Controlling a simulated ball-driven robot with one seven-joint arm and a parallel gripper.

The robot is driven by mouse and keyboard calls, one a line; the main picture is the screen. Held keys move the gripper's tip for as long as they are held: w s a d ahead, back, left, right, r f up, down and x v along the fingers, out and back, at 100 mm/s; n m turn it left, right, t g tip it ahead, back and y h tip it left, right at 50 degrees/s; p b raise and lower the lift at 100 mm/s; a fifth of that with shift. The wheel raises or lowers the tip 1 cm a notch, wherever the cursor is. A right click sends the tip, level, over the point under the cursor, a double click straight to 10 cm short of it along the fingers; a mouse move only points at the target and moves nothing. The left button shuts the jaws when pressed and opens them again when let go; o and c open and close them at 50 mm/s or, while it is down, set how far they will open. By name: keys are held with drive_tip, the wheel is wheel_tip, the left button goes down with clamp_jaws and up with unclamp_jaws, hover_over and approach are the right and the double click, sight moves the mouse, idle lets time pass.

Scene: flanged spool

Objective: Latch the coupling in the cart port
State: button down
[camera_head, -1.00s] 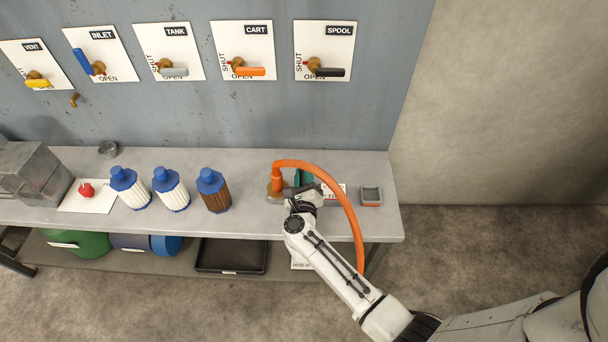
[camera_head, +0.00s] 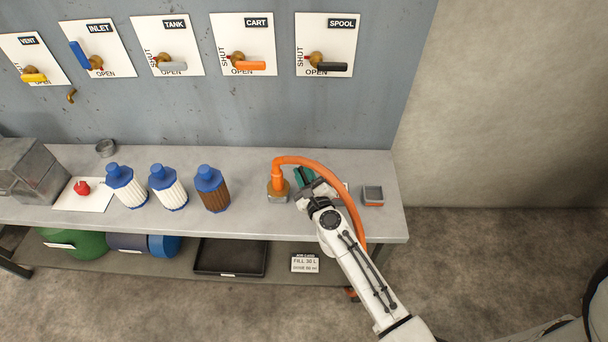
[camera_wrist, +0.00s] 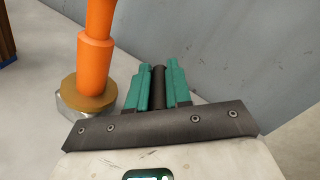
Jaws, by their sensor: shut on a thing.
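The coupling is an orange hose end (camera_head: 277,176) with a brass collar (camera_head: 278,190), standing upright on a grey metal port (camera_head: 278,199) on the bench. In the wrist view the orange end (camera_wrist: 94,65), its collar (camera_wrist: 90,91) and the pale port edge (camera_wrist: 70,117) are left of my gripper. My gripper (camera_wrist: 158,72) has green fingers shut on a dark rod (camera_wrist: 158,88). Whether this rod joins the coupling is hidden. In the head view my gripper (camera_head: 304,176) is just right of the coupling, apart from its orange body.
The orange hose (camera_head: 335,182) arches over my gripper and down past the bench front. A small grey tray (camera_head: 373,191) lies to the right. A brown filter (camera_head: 212,190) and two white filters stand left. The cart valve's orange handle (camera_head: 250,66) is on the wall panel.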

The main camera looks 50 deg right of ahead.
drive_tip(key=shift+w+a+n+t+y+b, duration=0.1)
drive_tip(key=shift+a+n+t+y+b, duration=0.1)
drive_tip(key=shift+n+t+y+b, duration=0.55)
drive_tip(key=shift+f+n+t+y+b, duration=0.2)
drive_tip(key=shift+n+y+b, duration=0.65)
drive_tip(key=shift+y+b, duration=0.85)
drive_tip(key=n+y+b, duration=0.2)
drive_tip(key=y+b, duration=0.1)
drive_tip(key=shift+f+t, duration=0.15)
drive_tip(key=shift+t, duration=0.1)
drive_tip(key=shift+n+y+b, duration=0.45)
drive_tip(key=shift+n+y, duration=0.05)
drive_tip(key=shift+y, duration=0.25)
drive_tip(key=n+y, duration=0.1)
drive_tip(key=n+y+b, duration=0.1)
drive_tip(key=y, duration=0.1)
drive_tip(key=n+y, duration=0.1)
drive_tip(key=y, duration=0.1)
drive_tip(key=shift+a+r+g+b, duration=0.1)
drive_tip(key=shift+r+g+b, duration=0.25)
drive_tip(key=shift+g+b, duration=0.05)
drive_tip(key=shift+a+n+g+y, duration=0.1)
drive_tip(key=shift+n+g+y, duration=0.6)
drive_tip(key=shift+n+y, duration=0.5)
drive_tip(key=shift+a+n+g+y, duration=0.1)
drive_tip(key=shift+n+g+y, duration=0.7)
drive_tip(key=shift+y, duration=0.7)
drive_tip(key=shift+n+y, duration=0.3)
